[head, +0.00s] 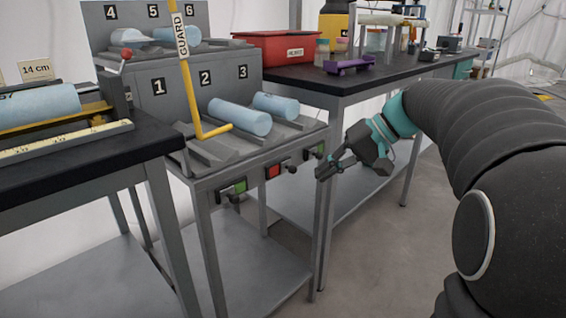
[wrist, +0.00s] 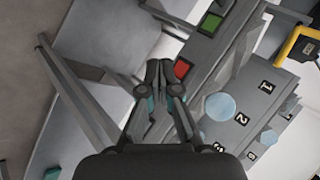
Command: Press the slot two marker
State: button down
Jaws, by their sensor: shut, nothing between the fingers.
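The slot rack (head: 190,108) has front slots labelled 1, 2 and 3. Along its front edge are a green marker (head: 240,186) at the left, a red marker (head: 272,171) in the middle, in line with slot two, and a green marker (head: 317,151) at the right. My gripper (head: 320,175) is shut and empty, in front of the rack near the right marker in the head view. In the wrist view, the gripper tips (wrist: 160,66) appear just beside the red marker (wrist: 181,68); I cannot tell the exact gap. The left green marker (wrist: 210,23) also shows.
Light blue cylinders (head: 240,117) lie in slots two and three; slot one looks empty. A yellow guard bar (head: 190,95) stands at slot one. A black bench (head: 350,84) with a red bin (head: 278,48) is behind right. Another bench (head: 110,148) stands left.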

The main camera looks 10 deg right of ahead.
jog(key=w+d+r+n+t+y+b, duration=0.1)
jog(key=w+d+y, duration=0.3)
jog(key=w+d, duration=0.4)
jog(key=d+r, duration=0.1)
jog(key=d, duration=0.1)
jog(key=shift+w+d+n+y+b, duration=0.2)
jog(key=shift+d+n+y+b, duration=0.1)
jog(key=shift+d+n, duration=0.1)
jog(key=shift+a+r, duration=0.1)
jog(key=b, duration=0.2)
send_near(289, 166)
jog(key=w+a, duration=0.1)
jog(key=w+a+f, duration=0.1)
jog(key=a, duration=0.1)
jog(key=shift+w+a+f, duration=0.25)
jog(key=shift+s+a+f, duration=0.3)
jog(key=shift+s+a, duration=0.05)
jog(key=shift+a, duration=0.25)
